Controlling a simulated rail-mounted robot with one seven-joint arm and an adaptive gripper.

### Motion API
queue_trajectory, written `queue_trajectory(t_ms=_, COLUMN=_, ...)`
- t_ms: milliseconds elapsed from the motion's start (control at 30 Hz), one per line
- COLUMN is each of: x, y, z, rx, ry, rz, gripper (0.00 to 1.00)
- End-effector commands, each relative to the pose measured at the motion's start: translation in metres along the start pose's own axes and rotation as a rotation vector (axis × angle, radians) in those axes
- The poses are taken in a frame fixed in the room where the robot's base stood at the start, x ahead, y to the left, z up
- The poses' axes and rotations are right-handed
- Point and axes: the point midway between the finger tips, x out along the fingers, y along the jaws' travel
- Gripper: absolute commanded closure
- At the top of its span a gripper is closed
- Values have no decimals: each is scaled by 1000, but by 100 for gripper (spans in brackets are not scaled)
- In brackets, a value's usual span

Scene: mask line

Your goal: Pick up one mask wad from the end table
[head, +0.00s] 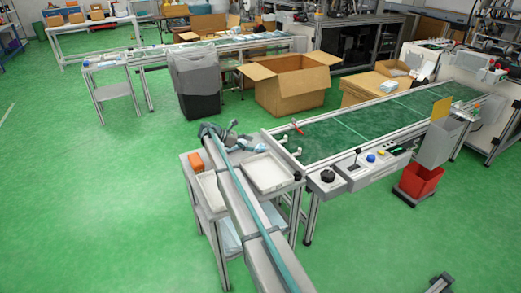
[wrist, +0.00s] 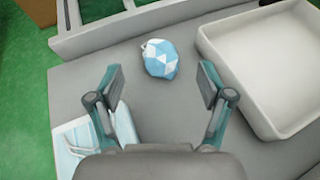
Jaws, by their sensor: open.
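One blue-and-white mask wad (wrist: 161,58) lies on the grey end table (wrist: 168,116) in the wrist view. It sits just beyond my open fingertips, roughly centred between them. My gripper (wrist: 161,82) is open and empty, with a finger on each side of the gap.
A white tray (wrist: 292,122) stands close to the right of my right finger. A pale blue packet-like thing (wrist: 78,143) lies at lower left. A metal frame (wrist: 105,30) borders the far edge. The green-topped conveyor (head: 345,128) adjoins the table.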

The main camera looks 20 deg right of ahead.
Motion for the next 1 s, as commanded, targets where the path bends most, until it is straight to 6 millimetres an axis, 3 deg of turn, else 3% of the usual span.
queue_trajectory(t_ms=167, x=10, y=0, z=0, rx=0, ry=0, rz=0, gripper=21)
queue_trajectory(t_ms=500, x=51, y=0, z=2, rx=-1, ry=0, rz=0, gripper=21)
queue_trajectory(t_ms=733, x=53, y=0, z=2, rx=-1, ry=0, rz=1, gripper=21)
queue_trajectory(t_ms=767, x=53, y=0, z=2, rx=-1, ry=0, rz=1, gripper=22)
queue_trajectory(t_ms=1000, x=53, y=0, z=2, rx=-1, ry=0, rz=1, gripper=61)
